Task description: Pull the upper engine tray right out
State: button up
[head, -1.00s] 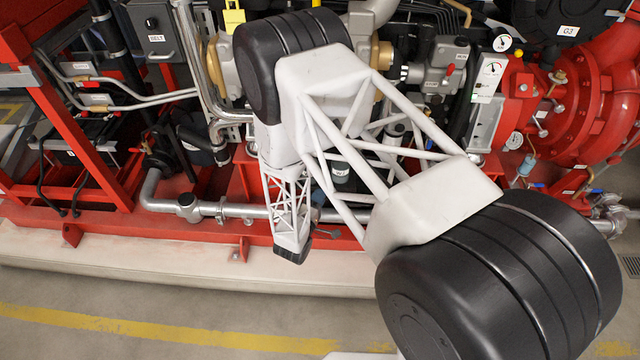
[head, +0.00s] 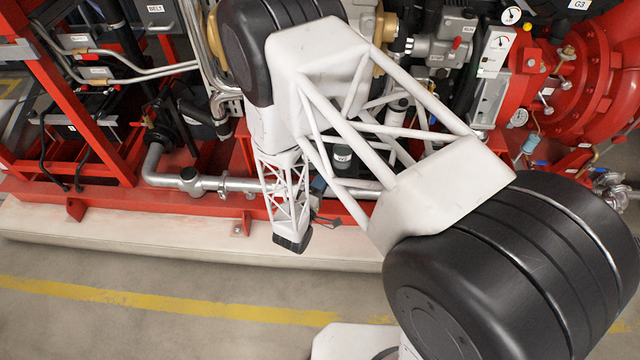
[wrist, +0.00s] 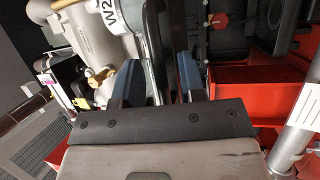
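My gripper (wrist: 160,77) shows in the wrist view with its two dark blue fingers apart. A dark upright part and a grey-green canister marked W2 (wrist: 115,15) show between and behind the fingers; I cannot tell whether they touch. In the head view my arm covers most of the gripper, beside the dark green canister (head: 342,157). A red, box-like surface (wrist: 255,88) lies right of the fingers in the wrist view. I cannot tell whether it is the upper engine tray; no tray is clearly identifiable in the head view, where my arm covers the engine's middle.
A silver pipe (head: 215,183) runs along the red base rail. A red frame (head: 85,110) stands at the left and a red pump housing (head: 590,95) at the right. Engine parts crowd around my gripper. The floor (head: 150,305) in front is clear, with a yellow line.

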dwell(0.3)
jog(key=v, duration=0.7)
jog(key=shift+s, duration=0.35)
jog(key=shift+a, duration=0.15)
dwell(0.6)
jog(key=d+r+m+g+h, duration=0.3)
jog(key=d+r+m+g, duration=0.2)
jog(key=d+r+g, duration=0.6)
jog(key=d+r+m+g+h, duration=0.4)
jog(key=d+r, duration=0.5)
jog(key=r, duration=0.6)
jog(key=s+d+r+m+y, duration=0.2)
jog(key=s+d+r+y, duration=0.1)
jog(key=s+r+y, duration=0.4)
jog(key=s+d+r+m+y, duration=0.1)
jog(key=s+d+r+y, duration=0.1)
jog(key=s+r+y, duration=0.5)
jog(key=s+r, duration=0.5)
jog(key=r, duration=0.2)
jog(key=shift+d+m+g+y, duration=0.4)
